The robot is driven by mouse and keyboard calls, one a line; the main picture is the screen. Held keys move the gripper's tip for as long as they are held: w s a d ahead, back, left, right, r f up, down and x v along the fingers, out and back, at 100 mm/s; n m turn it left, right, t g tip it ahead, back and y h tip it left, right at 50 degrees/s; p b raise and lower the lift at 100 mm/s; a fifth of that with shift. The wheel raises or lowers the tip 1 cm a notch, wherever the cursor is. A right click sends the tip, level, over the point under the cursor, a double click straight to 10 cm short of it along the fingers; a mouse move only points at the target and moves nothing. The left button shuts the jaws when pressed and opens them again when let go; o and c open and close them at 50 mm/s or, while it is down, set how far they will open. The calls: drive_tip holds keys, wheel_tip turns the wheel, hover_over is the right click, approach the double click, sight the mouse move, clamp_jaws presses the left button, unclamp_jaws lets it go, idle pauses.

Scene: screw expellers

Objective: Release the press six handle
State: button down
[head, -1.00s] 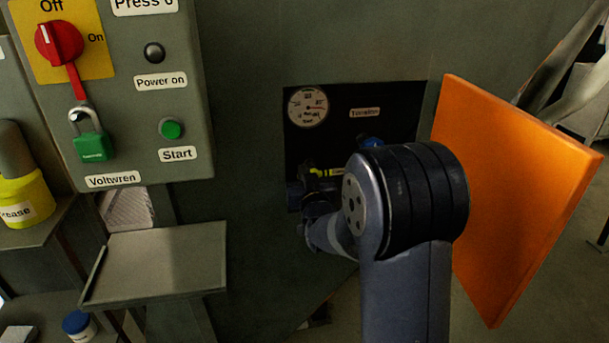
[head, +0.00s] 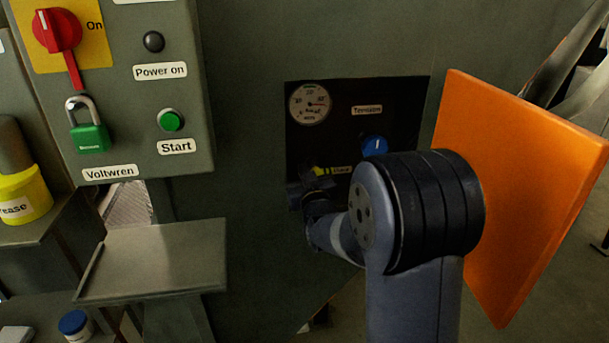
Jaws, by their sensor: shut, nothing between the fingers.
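The press (head: 250,60) is a grey-green cabinet with a dark recessed panel (head: 345,95). On the panel are a round gauge (head: 309,103), a label, a blue knob (head: 374,146) with a white mark, and a small yellow piece (head: 322,171) beside another label. My gripper (head: 312,186) is small and dark in front of the panel's lower left, just below the yellow piece. It is shut with nothing held. My arm hides the panel's lower right. I cannot make out a separate handle there, or whether the gripper touches anything.
An orange door (head: 530,190) stands open right of my arm. At left is a control box (head: 195,90) with a red switch (head: 57,32), a green padlock (head: 88,135) and a green Start button (head: 171,120). A metal shelf (head: 155,260) juts out below it.

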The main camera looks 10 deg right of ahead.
drive_tip(key=shift+f, duration=0.25)
drive_tip(key=n+b, duration=0.1)
drive_tip(key=b, duration=0.1)
drive_tip(key=f+n+b, duration=0.1)
drive_tip(key=n+b, duration=0.1)
drive_tip(key=b, duration=0.1)
drive_tip(key=shift+a+f+n, duration=0.15)
drive_tip(key=shift+f+n, duration=0.1)
drive_tip(key=shift+n, duration=0.05)
drive_tip(key=n+b, duration=0.2)
drive_tip(key=f+n+b, duration=0.1)
drive_tip(key=n+b, duration=0.2)
drive_tip(key=b, duration=0.2)
drive_tip(key=shift+f+n+y, duration=0.3)
drive_tip(key=shift+f+n, duration=0.1)
drive_tip(key=n+b, duration=0.3)
drive_tip(key=d+f+n+b, duration=0.1)
drive_tip(key=shift+g, duration=0.3)
drive_tip(key=shift+d+f+n+b, duration=0.1)
drive_tip(key=shift+d+n+b, duration=0.15)
drive_tip(key=shift+n+b, duration=0.65)
drive_tip(key=shift+d+f+n+b, duration=0.15)
drive_tip(key=shift+n+b, duration=0.4)
drive_tip(key=shift+n, duration=0.55)
drive_tip(key=shift+d+r, duration=0.1)
